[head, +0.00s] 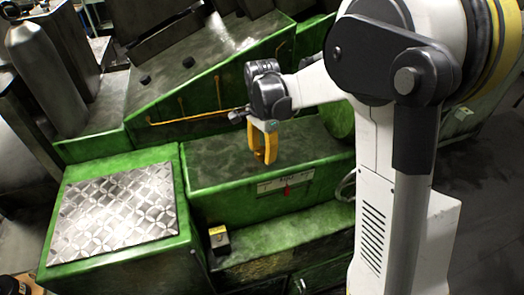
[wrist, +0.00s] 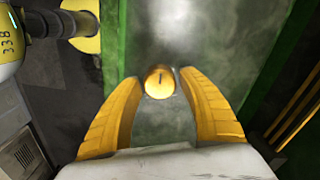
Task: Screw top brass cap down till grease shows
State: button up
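The brass cap (wrist: 160,82) shows in the wrist view as a small round yellow disc with a short dark slot or mark on its face. It lies between the tips of my gripper's two ribbed yellow fingers (wrist: 160,80). The fingertips stand apart, with a narrow gap showing on each side of the cap. I cannot tell how far below the tips it lies. In the head view my gripper (head: 264,150) points down over the green machine housing. The cap cannot be made out there, and no grease can be made out in either view.
The green machine housing (head: 220,172) has a dark worn top. A patterned metal plate (head: 115,210) covers the block at left. A small yellow-and-dark box (head: 219,238) sits low in front. A sloping green casing (head: 210,85) with thin orange lines rises behind.

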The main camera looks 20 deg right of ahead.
aim_at(262, 149)
jog(key=shift+o, duration=0.2)
notch_tip(262, 149, up, 12)
dwell(0.5)
